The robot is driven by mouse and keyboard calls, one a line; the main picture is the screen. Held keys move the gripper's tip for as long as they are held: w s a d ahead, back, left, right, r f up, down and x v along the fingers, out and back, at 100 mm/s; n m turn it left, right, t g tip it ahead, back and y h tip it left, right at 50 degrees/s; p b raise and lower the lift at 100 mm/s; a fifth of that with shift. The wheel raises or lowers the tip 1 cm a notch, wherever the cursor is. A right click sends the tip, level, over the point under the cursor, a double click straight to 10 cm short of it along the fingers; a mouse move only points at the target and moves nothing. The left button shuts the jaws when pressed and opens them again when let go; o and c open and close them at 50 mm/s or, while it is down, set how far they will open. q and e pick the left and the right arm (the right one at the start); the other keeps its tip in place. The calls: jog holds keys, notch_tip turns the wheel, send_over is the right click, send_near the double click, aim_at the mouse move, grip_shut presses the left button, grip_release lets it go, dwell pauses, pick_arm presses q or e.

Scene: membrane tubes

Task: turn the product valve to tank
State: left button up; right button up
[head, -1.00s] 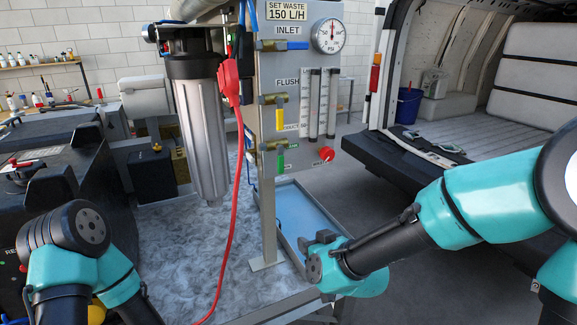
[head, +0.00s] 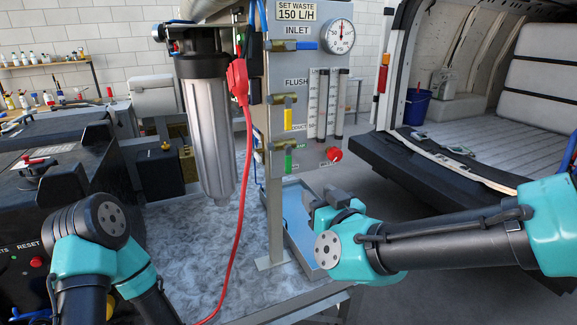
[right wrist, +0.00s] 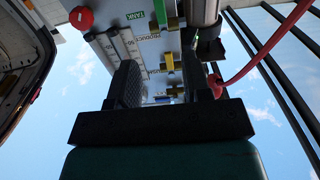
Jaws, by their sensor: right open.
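The product valve is the lowest brass valve on the grey panel (head: 262,95); its green handle (head: 288,160) hangs straight down. In the right wrist view the green handle (right wrist: 160,13) shows at the top edge, with a green TANK label (right wrist: 135,15) beside it. My right gripper (head: 327,200) is open and empty, below and in front of the panel, apart from the handle. In the right wrist view its two dark fingers (right wrist: 165,85) stand wide apart, pointing up along the panel. My left arm is at lower left, its gripper out of view.
Above are the flush valve's yellow handle (head: 288,118) and the inlet's blue handle (head: 307,45). A red knob (head: 334,154) sits right of the green handle. A red cable (head: 244,180) and a filter housing (head: 208,130) hang at left. A blue tray (head: 297,212) lies below.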

aim_at(289, 166)
jog(key=x, duration=1.6)
jog(key=shift+w, duration=0.2)
grip_shut()
